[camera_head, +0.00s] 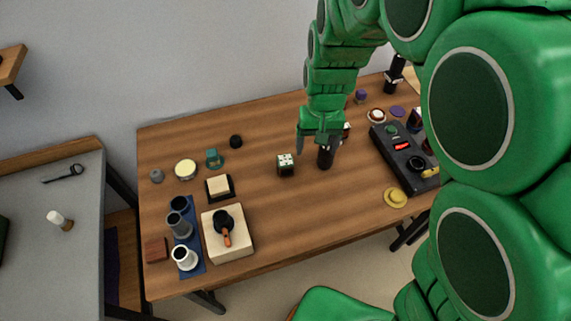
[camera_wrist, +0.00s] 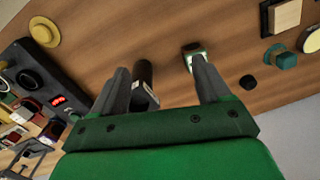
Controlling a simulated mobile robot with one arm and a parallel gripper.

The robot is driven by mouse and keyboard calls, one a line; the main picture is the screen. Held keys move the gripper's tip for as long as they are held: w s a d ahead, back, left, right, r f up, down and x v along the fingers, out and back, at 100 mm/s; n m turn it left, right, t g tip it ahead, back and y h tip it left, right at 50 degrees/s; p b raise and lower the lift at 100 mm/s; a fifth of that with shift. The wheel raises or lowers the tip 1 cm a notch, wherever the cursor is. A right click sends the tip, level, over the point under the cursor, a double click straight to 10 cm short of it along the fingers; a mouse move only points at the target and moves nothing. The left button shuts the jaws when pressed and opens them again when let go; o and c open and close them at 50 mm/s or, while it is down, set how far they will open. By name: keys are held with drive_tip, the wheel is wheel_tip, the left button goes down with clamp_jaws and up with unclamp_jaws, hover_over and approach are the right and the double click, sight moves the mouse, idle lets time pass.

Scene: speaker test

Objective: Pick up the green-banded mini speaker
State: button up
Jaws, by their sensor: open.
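A small dark box (camera_head: 285,170) with a pale, spotted top stands mid-table in the head view. In the wrist view this box (camera_wrist: 193,47) shows a green edge and a pale face beside one finger's tip; it may be the green-banded speaker, but the band is not clear. A black cylinder (camera_head: 325,158) stands just to its right in the head view. In the wrist view the cylinder (camera_wrist: 145,76) lies between the fingers, nearer the left one. My gripper (camera_head: 318,146) is open and empty above the table, by the cylinder; its fingers also show in the wrist view (camera_wrist: 160,65).
A dark tray (camera_head: 386,153) with a red display stands at right, a yellow hat-shaped item (camera_head: 395,197) before it. At left are a light wooden block (camera_head: 239,245), a blue mat (camera_head: 195,266) with cups, and a teal item (camera_head: 213,158). The table's front centre is clear.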

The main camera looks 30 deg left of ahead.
drive_tip(key=n, duration=0.2)
hover_over(285, 160)
drive_tip(key=shift+t, duration=0.4)
drive_tip(key=f, duration=0.7)
drive_tip(key=shift+s+a+f, duration=0.2)
drive_tip(key=shift+s+f, duration=0.05)
drive_tip(key=shift+f, duration=1.3)
drive_tip(key=shift+w+d+f, duration=0.15)
drive_tip(key=shift+f, duration=1.25)
drive_tip(key=shift+w+d+f, duration=0.1)
drive_tip(key=shift+w+f, duration=0.05)
drive_tip(key=shift+f, duration=1.25)
drive_tip(key=shift+c, duration=0.2)
drive_tip(key=c, duration=1.1)
drive_tip(key=shift+o, duration=0.2)
drive_tip(key=shift+r, duration=0.2)
